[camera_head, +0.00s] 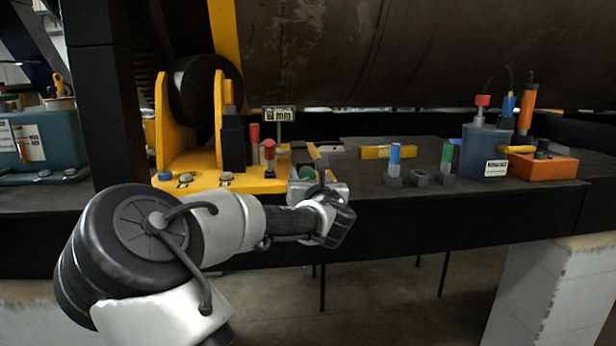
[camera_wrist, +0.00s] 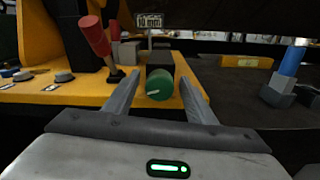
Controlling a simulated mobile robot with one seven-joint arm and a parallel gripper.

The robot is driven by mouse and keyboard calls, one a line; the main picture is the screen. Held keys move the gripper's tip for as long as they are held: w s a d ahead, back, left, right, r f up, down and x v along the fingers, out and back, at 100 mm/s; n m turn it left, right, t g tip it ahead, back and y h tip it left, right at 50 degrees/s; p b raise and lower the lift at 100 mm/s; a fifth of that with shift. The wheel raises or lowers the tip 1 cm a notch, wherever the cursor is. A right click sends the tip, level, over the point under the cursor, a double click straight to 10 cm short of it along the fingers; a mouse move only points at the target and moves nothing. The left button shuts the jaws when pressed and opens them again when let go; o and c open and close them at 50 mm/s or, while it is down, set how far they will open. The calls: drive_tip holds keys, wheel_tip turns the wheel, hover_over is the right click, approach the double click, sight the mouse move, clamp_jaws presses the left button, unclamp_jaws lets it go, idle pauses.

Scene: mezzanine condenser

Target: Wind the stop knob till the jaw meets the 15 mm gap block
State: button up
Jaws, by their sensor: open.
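The green stop knob (camera_wrist: 160,86), with a white mark on its face, sits on a black block (camera_wrist: 160,61) of the yellow fixture (camera_head: 240,182). My gripper (camera_wrist: 160,77) is open, one finger on each side of the knob, with slight gaps showing. In the head view the knob (camera_head: 307,173) is partly covered by my gripper (camera_head: 318,172). A small sign (camera_wrist: 150,20) on the fixture seems to read 10 mm. A red-handled lever (camera_wrist: 96,36) stands left of the knob. The jaw and its contact with any gap block cannot be made out.
Blue-topped (camera_head: 395,155) and green-topped (camera_head: 446,156) pieces stand on the bench to the right, with a small grey block (camera_head: 420,177) between them. A yellow level (camera_head: 388,152) lies behind. A blue-grey canister (camera_head: 485,150) and an orange box (camera_head: 543,166) stand farther right.

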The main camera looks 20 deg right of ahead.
drive_tip(key=shift+w, duration=0.2)
drive_tip(key=shift+c, duration=0.2)
drive_tip(key=c, duration=1)
drive_tip(key=m+b, duration=0.1)
drive_tip(key=m, duration=0.2)
drive_tip(key=shift+d, duration=0.1)
drive_tip(key=o, duration=1)
drive_tip(key=shift+o, duration=0.2)
drive_tip(key=p+v, duration=0.2)
drive_tip(key=v, duration=1.5)
drive_tip(key=shift+s, duration=0.25)
